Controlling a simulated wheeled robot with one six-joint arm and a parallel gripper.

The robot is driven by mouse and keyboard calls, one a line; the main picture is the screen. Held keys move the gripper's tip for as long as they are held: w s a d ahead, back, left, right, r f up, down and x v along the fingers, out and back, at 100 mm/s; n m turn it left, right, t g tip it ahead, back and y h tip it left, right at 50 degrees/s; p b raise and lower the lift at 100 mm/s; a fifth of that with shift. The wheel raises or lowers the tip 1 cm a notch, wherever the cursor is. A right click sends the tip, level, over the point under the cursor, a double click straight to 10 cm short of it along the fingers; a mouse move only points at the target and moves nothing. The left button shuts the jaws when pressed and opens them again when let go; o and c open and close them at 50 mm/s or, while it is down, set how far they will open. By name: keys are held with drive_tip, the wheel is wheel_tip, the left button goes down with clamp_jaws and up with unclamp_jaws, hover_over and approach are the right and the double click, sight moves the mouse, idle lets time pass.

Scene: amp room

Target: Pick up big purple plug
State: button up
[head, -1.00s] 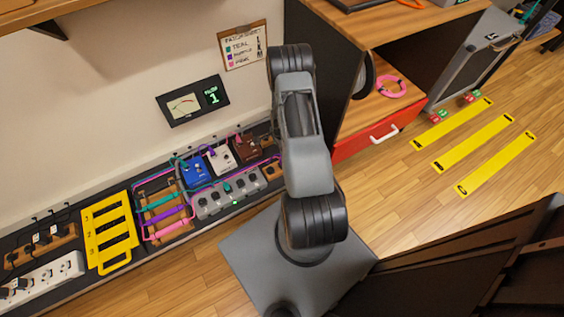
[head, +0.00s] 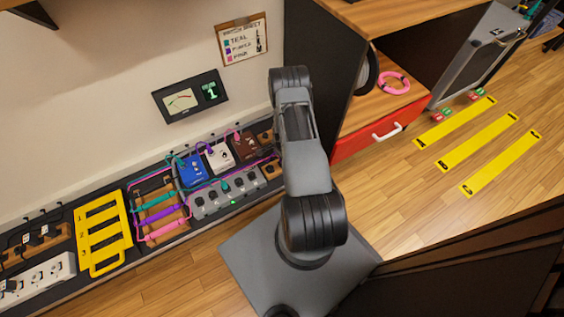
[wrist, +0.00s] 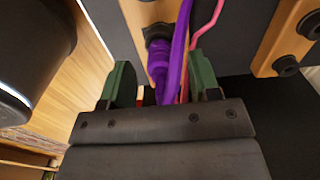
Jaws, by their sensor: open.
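In the wrist view, a purple plug (wrist: 158,58) sits in a black socket on a wooden strip (wrist: 140,15). A thicker purple cable (wrist: 181,45) runs right beside it. My gripper (wrist: 162,76) is open, with one green finger on each side of the plug and cable. The fingers look apart from the plug, but their exact depth is unclear. In the head view, my arm hides the gripper and this plug. Another purple piece (head: 160,216) lies on the small rack on the bench, between a teal and a pink one.
A pink cable (wrist: 208,30) runs close to the right finger. A wooden block with black sockets (wrist: 290,40) is at the right. In the head view, blue (head: 191,170), white (head: 219,157) and brown (head: 246,146) pedals stand behind a grey strip (head: 226,196). A red drawer (head: 381,131) is right of my arm.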

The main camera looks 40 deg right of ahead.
drive_tip(key=shift+f, duration=0.35)
drive_tip(key=shift+r, duration=0.1)
drive_tip(key=c, duration=1)
